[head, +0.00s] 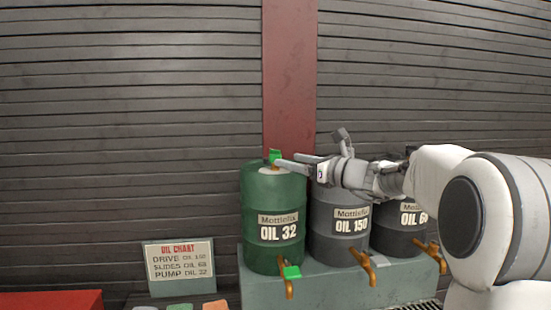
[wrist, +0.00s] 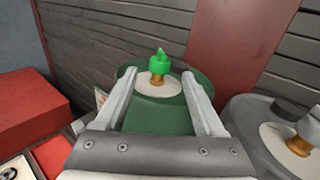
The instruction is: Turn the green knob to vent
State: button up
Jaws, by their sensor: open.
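The green knob (wrist: 160,64) sits on a brass stem on top of the green OIL 32 drum (head: 272,205). In the head view the knob (head: 275,156) shows just beyond my gripper's fingers. My gripper (head: 292,160) is open, above the right side of the drum top. In the wrist view its two fingers (wrist: 160,85) are spread wide, and the knob appears between them, near the level of their tips, with clear gaps on both sides. I cannot tell the knob's marked position. A second green handle (head: 292,272) is on the brass tap low on this drum.
A grey OIL 150 drum (head: 338,222) and a dark OIL 68 drum (head: 398,230) stand to the right, with brass taps in front. An oil chart sign (head: 180,266) stands at the lower left. A red box (wrist: 25,95) is at left. A wall is behind.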

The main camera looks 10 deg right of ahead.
aim_at(275, 154)
jog(key=x, duration=0.6)
jog(key=shift+w+a, duration=0.25)
jog(key=shift+w, duration=0.05)
grip_shut()
